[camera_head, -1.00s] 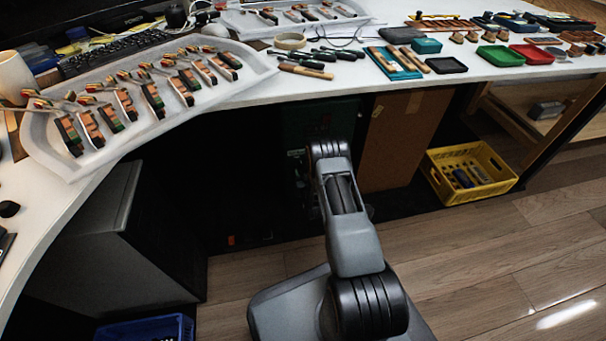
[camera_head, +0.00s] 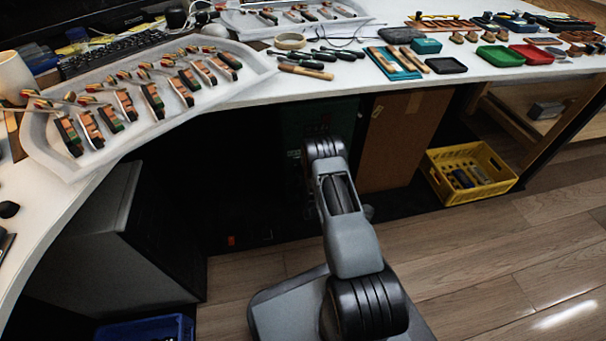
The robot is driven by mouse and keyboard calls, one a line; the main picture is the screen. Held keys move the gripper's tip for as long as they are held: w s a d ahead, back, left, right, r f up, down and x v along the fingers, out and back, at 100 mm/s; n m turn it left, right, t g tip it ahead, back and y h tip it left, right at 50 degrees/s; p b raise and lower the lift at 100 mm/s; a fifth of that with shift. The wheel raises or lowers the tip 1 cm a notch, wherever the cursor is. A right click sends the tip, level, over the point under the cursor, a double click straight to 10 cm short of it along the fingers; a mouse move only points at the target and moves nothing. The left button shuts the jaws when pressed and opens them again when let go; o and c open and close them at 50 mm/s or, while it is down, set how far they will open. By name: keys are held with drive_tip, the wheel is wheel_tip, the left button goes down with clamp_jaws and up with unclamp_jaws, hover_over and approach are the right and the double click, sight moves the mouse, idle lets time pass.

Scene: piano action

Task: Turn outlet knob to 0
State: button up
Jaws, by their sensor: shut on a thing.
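The outlet knob does not show; I cannot make it out under the table. A dark green cabinet or machine (camera_head: 300,118) stands in the shadow under the white table, with small reddish and pale marks on its front. My arm reaches toward it, and its far end covers part of that front. My gripper is hidden behind my own arm links, so neither its fingers nor what they touch can be seen.
A cardboard panel (camera_head: 405,140) stands right of the green cabinet. A yellow crate (camera_head: 490,190) holds bottles on the floor. The white table (camera_head: 250,95) overhangs my arm and carries trays and tools. A dark cabinet (camera_head: 125,240) stands left. Open wooden floor lies right.

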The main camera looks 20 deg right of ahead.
drive_tip(key=n, duration=0.4)
drive_tip(key=shift+n, duration=0.3)
drive_tip(key=shift+n+h, duration=0.3)
drive_tip(key=shift+h, duration=0.1)
drive_tip(key=o, duration=0.9)
drive_tip(key=p+v, duration=0.5)
drive_tip(key=v, duration=0.9)
